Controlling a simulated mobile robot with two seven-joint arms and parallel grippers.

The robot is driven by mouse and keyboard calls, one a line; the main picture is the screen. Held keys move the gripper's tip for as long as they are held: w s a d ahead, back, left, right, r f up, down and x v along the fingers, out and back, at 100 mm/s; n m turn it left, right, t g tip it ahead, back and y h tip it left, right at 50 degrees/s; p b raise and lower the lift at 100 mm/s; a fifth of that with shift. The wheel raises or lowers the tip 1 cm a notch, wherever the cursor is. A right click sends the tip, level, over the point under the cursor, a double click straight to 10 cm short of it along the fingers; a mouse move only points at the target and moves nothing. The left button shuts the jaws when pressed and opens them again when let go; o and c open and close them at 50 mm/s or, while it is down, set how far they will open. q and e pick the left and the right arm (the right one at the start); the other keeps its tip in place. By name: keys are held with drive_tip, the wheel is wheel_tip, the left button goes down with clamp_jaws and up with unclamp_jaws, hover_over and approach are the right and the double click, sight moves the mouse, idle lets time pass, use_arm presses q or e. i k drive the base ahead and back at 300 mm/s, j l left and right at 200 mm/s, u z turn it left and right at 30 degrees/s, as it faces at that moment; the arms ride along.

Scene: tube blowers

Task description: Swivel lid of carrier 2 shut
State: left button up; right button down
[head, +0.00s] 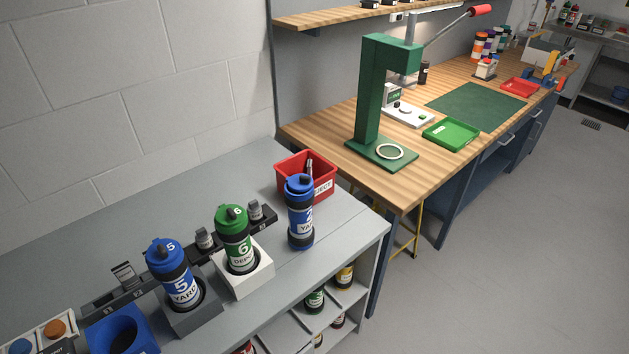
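A blue carrier (301,228) with a dark band stands upright on the right part of the grey counter. Its label is turned to the right and partly cut off; it seems to read 2 and "YA". Its blue lid (298,183) is at the top; I cannot tell from here how far it is swivelled open. A blue carrier 5 (175,270) and a green carrier 6 (235,240) stand upright in square holders to its left. Neither of my grippers is in view.
A red bin (322,183) stands close behind the carrier. An empty blue holder (123,335) is at the lower left. A wooden bench (310,127) with a green press (370,100) and a green tray (451,133) lies beyond. The counter right of the carrier is clear.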

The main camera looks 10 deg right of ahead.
sight(300, 182)
drive_tip(key=i+l+u, duration=0.25)
drive_tip(key=l, duration=0.15)
drive_tip(key=l+u, duration=0.25)
drive_tip(key=i+l+u, duration=0.15)
drive_tip(key=l+u, duration=0.15)
drive_tip(key=l, duration=0.3)
